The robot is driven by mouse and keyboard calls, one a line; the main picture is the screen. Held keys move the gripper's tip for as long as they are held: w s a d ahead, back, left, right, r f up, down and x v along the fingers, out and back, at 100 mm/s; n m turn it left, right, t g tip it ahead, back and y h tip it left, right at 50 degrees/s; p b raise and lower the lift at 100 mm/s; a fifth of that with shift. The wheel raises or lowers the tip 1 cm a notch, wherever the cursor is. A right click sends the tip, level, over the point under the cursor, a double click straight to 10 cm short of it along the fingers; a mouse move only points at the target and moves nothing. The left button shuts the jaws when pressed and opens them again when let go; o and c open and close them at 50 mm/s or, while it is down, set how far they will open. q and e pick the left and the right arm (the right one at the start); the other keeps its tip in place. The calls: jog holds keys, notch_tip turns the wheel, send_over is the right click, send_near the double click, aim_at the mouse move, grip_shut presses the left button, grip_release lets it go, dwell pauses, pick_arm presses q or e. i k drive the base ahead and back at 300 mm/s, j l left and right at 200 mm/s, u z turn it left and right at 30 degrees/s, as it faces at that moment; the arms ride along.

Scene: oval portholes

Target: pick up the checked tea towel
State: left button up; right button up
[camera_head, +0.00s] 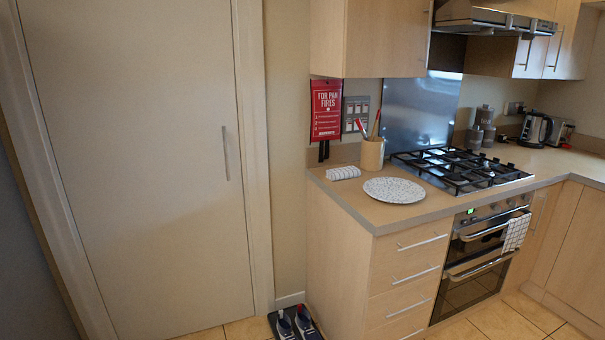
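A white cloth with a dark grid pattern, which looks like the checked tea towel (515,232), hangs over the upper oven door handle at the right. Its lower end hangs free in front of the oven (470,262). A second white cloth with small dark marks (343,173), folded or rolled, lies on the counter's left end; its exact pattern is too small to tell. Neither of my grippers shows in the head view.
The counter (392,214) carries a round speckled board (393,190), a utensil pot (372,154) and a gas hob (460,170). A kettle (534,130) stands farther back. Shoes (295,324) lie on the floor by the drawers. A closed door (140,170) fills the left.

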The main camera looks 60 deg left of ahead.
aim_at(338, 174)
jog(key=u, duration=1.5)
